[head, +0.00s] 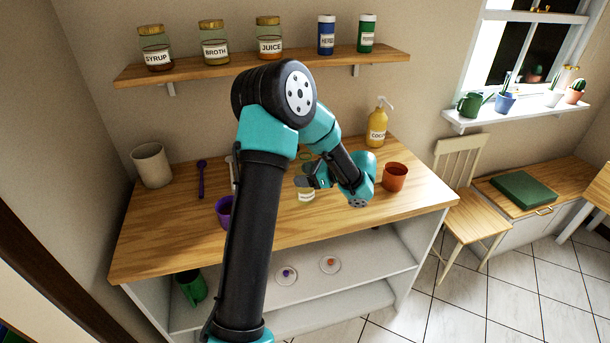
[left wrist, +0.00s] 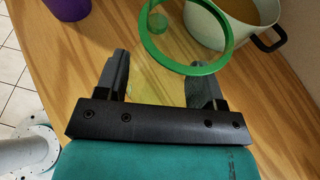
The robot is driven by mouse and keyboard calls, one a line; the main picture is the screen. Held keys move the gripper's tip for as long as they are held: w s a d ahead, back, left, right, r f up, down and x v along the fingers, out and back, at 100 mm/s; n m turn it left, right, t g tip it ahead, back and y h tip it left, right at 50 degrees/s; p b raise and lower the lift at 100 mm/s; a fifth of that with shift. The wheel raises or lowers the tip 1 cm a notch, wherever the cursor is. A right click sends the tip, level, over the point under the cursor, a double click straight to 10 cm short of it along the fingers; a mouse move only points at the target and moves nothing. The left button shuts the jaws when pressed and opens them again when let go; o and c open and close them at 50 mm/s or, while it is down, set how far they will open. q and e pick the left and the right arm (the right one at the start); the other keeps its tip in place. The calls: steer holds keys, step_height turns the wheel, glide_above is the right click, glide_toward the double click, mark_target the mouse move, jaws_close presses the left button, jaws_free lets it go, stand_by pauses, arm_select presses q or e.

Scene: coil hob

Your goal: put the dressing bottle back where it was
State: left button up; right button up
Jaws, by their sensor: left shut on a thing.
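My left gripper (head: 311,181) is over the middle of the wooden counter, its arm coming across the view. In the left wrist view its two fingers (left wrist: 160,80) are apart, with a see-through, yellow-green thing between them. I take it to be the dressing bottle (head: 306,195); in the head view a pale label shows below the gripper, too small to read. A green ring (left wrist: 147,45) stands at the top of this thing, also visible in the head view. I cannot tell whether its base touches the counter. My right gripper is not in view.
A purple cup (head: 224,212), an orange cup (head: 395,177), a yellow pump bottle (head: 377,128), a beige pot (head: 151,165) and a purple spoon (head: 201,178) are on the counter (head: 150,245). A pale pot (left wrist: 278,38) is near the gripper. Jars line the wall shelf (head: 185,72).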

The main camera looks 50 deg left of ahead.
arm_select(q)
steer(key=shift+f, duration=0.15)
steer(key=o, duration=1.6)
steer(key=v, duration=1.2)
